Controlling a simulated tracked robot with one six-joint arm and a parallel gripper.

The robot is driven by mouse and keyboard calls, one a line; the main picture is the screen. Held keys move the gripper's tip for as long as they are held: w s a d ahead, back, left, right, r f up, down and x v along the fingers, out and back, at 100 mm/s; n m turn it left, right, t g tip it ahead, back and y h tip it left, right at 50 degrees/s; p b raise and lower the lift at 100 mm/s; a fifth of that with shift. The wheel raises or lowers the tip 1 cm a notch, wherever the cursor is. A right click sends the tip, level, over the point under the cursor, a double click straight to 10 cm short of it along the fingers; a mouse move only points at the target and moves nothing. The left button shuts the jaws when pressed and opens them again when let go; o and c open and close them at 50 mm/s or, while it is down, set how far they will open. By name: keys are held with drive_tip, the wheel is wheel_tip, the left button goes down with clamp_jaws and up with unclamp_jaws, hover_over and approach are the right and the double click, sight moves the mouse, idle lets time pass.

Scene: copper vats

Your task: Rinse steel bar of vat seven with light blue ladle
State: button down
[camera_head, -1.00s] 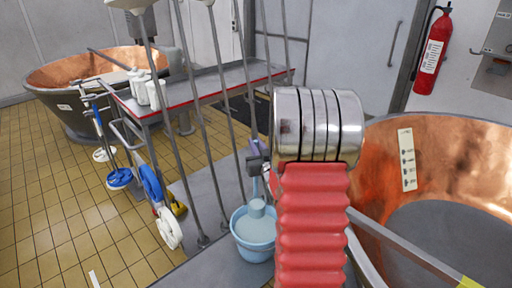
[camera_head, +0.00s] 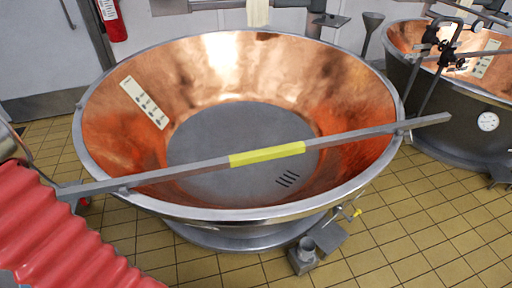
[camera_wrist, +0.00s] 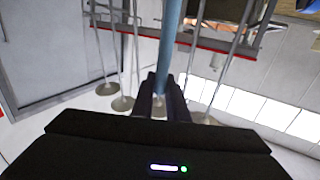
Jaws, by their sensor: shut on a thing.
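A large copper vat (camera_head: 354,92) fills the middle of the head view. A steel bar (camera_head: 190,170) lies across its rim from left to right, with a yellow band (camera_head: 267,154) around its middle. I cannot read a vat number. In the wrist view my gripper (camera_wrist: 163,88) is shut on a light blue shaft (camera_wrist: 172,35), the handle of the light blue ladle. The ladle's bowl is not visible. The head view does not show the gripper or the ladle, only my red-sleeved arm at the left edge.
A second copper vat (camera_head: 450,118) with a round gauge stands at the right. A fire extinguisher (camera_head: 111,20) hangs at the back left. A drain fitting (camera_head: 306,250) is under the near rim. Tiled floor is open in front.

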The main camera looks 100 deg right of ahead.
drive_tip(key=w+a+f+n+y, duration=0.1)
drive_tip(key=a+f+y, duration=0.1)
drive_tip(key=a, duration=1.1)
drive_tip(key=w+a+f+n+t+y, duration=0.1)
drive_tip(key=w+a+f+n+y, duration=0.1)
drive_tip(key=a, duration=1.1)
drive_tip(key=w+a+f+n+y, duration=0.1)
drive_tip(key=w+a+n+y, duration=0.1)
drive_tip(key=a, duration=1.1)
drive_tip(key=shift+a+f+t+y, duration=0.2)
drive_tip(key=shift+f+t+y, duration=0.15)
drive_tip(key=shift+y, duration=0.45)
